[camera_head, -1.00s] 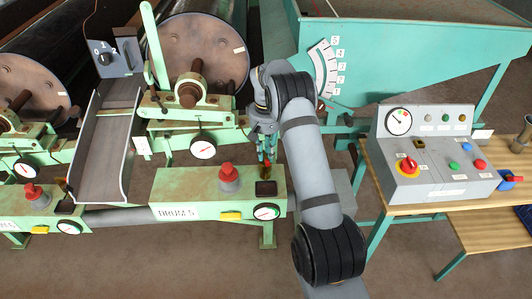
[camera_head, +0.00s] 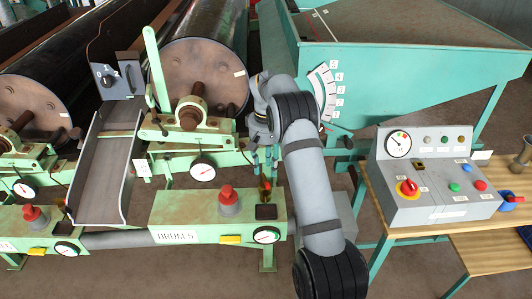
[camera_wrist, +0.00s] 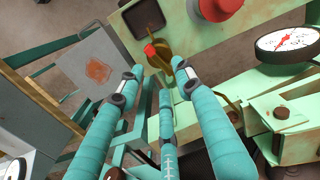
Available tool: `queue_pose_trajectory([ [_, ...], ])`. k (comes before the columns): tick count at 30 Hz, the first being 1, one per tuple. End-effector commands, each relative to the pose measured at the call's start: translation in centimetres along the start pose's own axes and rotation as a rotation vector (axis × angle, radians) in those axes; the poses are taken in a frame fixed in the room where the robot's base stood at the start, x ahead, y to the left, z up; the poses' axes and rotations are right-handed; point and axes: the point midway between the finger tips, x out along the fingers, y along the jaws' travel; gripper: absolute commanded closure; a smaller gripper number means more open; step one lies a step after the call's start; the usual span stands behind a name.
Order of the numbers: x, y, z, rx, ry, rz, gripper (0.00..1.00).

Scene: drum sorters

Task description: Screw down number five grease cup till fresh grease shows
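A small brass grease cup (camera_head: 265,190) with a red part stands at the right end of the green box labelled DRUM 5 (camera_head: 175,236). In the wrist view the brass cup (camera_wrist: 160,58) shows just beyond my fingertips, its red part toward the upper left. My gripper (camera_head: 264,168) points down above the cup, partly hidden by my arm. In the wrist view my gripper (camera_wrist: 157,78) has its teal fingers spread, with nothing between them; I cannot tell whether a tip touches the cup. No grease can be made out.
A red knob (camera_head: 228,196) and a dial (camera_head: 266,235) sit close to the cup on the box; the knob (camera_wrist: 222,8) is near my fingers. A grey control panel (camera_head: 435,180) stands on a wooden bench at right. A teal hopper (camera_head: 400,60) is behind.

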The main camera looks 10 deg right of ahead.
Motion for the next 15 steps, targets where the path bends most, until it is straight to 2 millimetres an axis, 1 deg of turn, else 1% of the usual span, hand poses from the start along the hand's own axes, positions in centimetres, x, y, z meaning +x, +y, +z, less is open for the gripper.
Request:
queue_pose_trajectory([
  [1,-1.3,0.1,-0.1,0.000,0.006,0.001,0.65],
  [3,-2.7,0.0,-0.1,0.000,0.005,0.000,0.65],
  [7,-5.1,0.1,-0.1,0.001,0.005,0.001,0.65],
  [12,-6.8,0.0,-0.1,0.000,0.001,0.001,0.65],
  [15,-7.2,0.0,0.0,-0.001,0.001,0.001,0.65],
])
